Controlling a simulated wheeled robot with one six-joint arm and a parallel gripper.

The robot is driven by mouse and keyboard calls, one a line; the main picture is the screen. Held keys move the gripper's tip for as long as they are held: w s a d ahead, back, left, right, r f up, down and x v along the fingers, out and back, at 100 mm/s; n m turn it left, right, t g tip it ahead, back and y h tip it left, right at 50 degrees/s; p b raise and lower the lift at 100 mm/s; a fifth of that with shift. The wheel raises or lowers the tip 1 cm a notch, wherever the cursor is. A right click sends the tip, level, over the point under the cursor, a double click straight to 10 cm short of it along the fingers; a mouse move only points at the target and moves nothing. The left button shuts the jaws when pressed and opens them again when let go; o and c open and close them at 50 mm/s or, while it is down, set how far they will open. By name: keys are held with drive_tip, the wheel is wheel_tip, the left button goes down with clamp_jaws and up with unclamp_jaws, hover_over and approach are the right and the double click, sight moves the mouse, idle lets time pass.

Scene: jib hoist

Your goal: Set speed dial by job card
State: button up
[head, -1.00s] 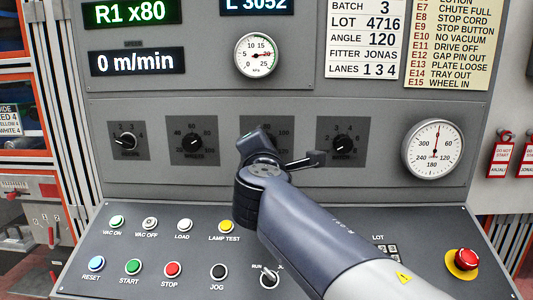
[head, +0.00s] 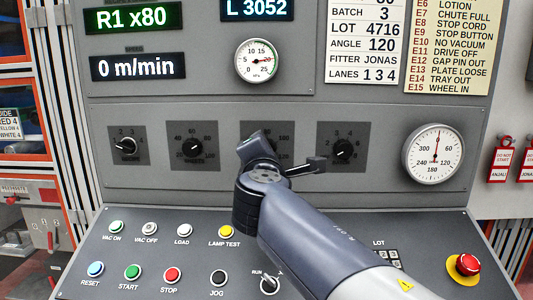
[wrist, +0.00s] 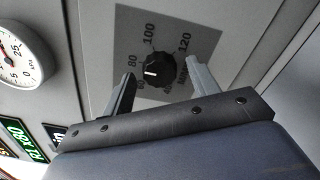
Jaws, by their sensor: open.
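A black dial (wrist: 157,66) with a white mark sits on a dark square plate in the wrist view, with 80, 100 and 120 printed around it. Its mark points to the lower left; I cannot read its exact setting. My gripper (wrist: 161,69) is open, its fingertips on either side of the dial; I cannot tell whether they touch it. In the head view my arm hides most of this dial's plate (head: 286,132). The job card (head: 364,42) reads batch 3, lot 4716, angle 120, lanes 1 3 4; its top is cut off.
Other dials stand at left (head: 129,145), beside it (head: 192,147) and at right (head: 343,149). A speed display (head: 137,65) reads 0 m/min. Several buttons and a red emergency stop (head: 467,264) fill the sloped desk below. A round gauge (head: 433,153) is at right.

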drive_tip(key=s, duration=1)
drive_tip(key=shift+s+a, duration=0.2)
drive_tip(key=shift+s, duration=0.15)
drive_tip(key=w, duration=1)
drive_tip(key=shift+w+d, duration=0.2)
drive_tip(key=shift+w, duration=0.2)
drive_tip(key=shift+s, duration=0.1)
